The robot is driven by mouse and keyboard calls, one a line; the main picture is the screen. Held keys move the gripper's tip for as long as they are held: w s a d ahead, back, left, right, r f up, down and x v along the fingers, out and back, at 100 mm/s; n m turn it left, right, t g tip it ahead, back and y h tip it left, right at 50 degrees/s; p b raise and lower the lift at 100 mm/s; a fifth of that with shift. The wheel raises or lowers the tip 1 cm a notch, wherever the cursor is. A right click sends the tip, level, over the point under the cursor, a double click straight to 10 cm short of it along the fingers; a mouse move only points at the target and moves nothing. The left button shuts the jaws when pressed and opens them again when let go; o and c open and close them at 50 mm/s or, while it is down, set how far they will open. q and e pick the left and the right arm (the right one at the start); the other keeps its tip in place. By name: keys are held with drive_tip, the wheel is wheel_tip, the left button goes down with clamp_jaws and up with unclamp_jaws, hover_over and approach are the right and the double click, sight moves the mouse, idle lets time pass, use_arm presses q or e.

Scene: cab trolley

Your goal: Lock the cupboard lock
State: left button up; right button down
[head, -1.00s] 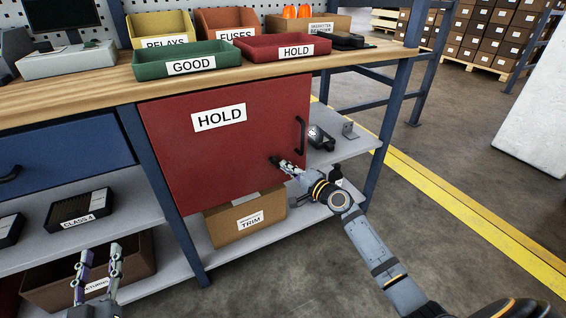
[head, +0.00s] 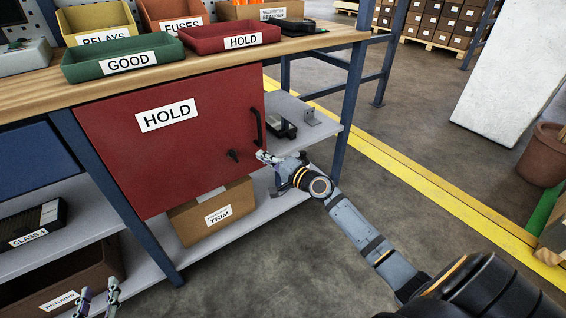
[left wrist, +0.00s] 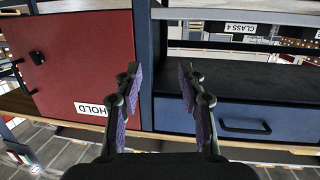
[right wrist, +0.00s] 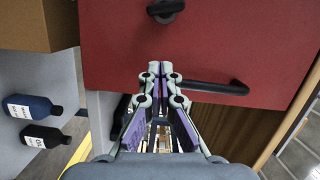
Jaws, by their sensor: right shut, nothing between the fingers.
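The red cupboard door (head: 110,130) with a HOLD label appears shut in the head view. Its small black lock knob (head: 233,155) sits near the lower right, below and left of the black bar handle (head: 257,126). My right gripper (head: 262,156) is shut and empty, just right of the knob and apart from it. In the right wrist view, the fingertips (right wrist: 162,70) are close together beside the handle (right wrist: 215,87), with the knob (right wrist: 165,11) at the top edge. My left gripper (head: 98,294) is open and empty, low at left; it also shows in the left wrist view (left wrist: 159,75).
Bins, including a green GOOD bin (head: 125,60) and a red HOLD bin (head: 230,36), stand on the worktop. A TRIM box (head: 213,210) is under the door. Bottles (right wrist: 35,107) lie in view on the side shelf.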

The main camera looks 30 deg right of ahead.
use_arm(q)
wheel_tip(320, 180, up, 9)
drive_tip(key=w+t+b, duration=0.1)
drive_tip(key=t, duration=0.3)
drive_tip(key=shift+w, duration=0.2)
use_arm(e)
drive_tip(key=v, duration=0.6)
drive_tip(key=shift+s, duration=0.25)
use_arm(q)
drive_tip(key=shift+a, duration=0.1)
